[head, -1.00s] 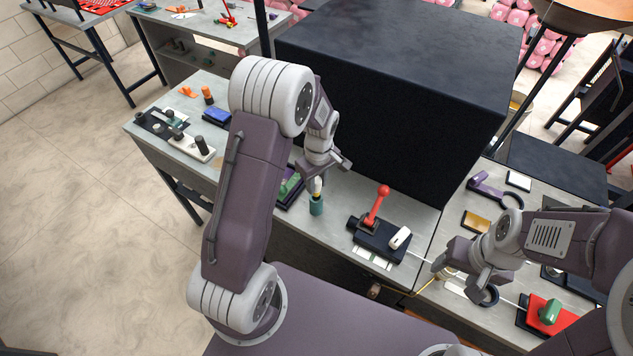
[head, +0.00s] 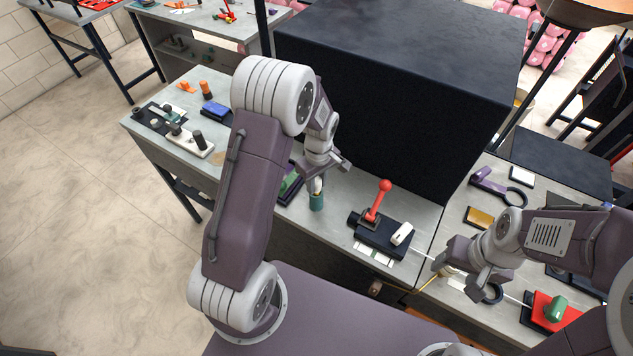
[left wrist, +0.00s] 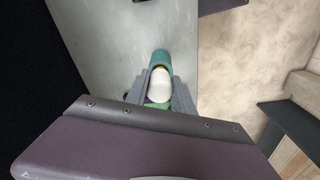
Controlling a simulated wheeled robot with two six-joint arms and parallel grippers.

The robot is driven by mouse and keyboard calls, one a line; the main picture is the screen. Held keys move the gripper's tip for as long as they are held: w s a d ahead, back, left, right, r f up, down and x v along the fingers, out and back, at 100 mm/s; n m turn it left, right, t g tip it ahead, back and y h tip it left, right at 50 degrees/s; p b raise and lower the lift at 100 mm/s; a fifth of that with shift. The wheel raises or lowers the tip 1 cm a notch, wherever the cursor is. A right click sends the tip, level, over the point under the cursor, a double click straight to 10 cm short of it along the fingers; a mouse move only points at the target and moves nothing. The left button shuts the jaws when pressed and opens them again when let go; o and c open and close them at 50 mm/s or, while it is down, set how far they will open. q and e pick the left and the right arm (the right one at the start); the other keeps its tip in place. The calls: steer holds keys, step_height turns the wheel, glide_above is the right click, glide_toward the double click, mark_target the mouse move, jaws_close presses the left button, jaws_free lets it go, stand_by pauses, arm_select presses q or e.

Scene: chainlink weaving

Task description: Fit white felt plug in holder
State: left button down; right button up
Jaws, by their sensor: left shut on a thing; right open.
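The white felt plug (head: 318,186) is between the fingers of my left gripper (head: 319,182), which is shut on it. The teal cylindrical holder (head: 316,202) stands on the bench right below the plug. In the left wrist view the white plug (left wrist: 160,86) lies between the grey fingers, in line with the teal holder (left wrist: 161,59) and at its mouth. How deep the plug sits in the holder is hidden. My right gripper (head: 462,280) is open, low over the right bench and away from the holder.
A black base with a red-knobbed lever (head: 377,205) stands right of the holder. A large black box (head: 400,100) rises behind. A purple-and-green item (head: 290,184) lies left of the holder. A red block with a green knob (head: 556,309) stands at the lower right.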

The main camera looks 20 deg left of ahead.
arm_select(q)
steer(key=shift+f+b, duration=0.45)
steer(key=shift+f, duration=0.25)
steer(key=shift+f, duration=0.15)
steer(key=c, duration=1)
jaws_free()
steer(key=shift+r, duration=0.5)
steer(key=r+b, duration=0.1)
steer(key=r, duration=0.3)
steer(key=r+b, duration=0.1)
steer(key=r, duration=0.3)
steer(key=shift+s+d+r, duration=0.15)
steer(key=shift+s+d, duration=0.05)
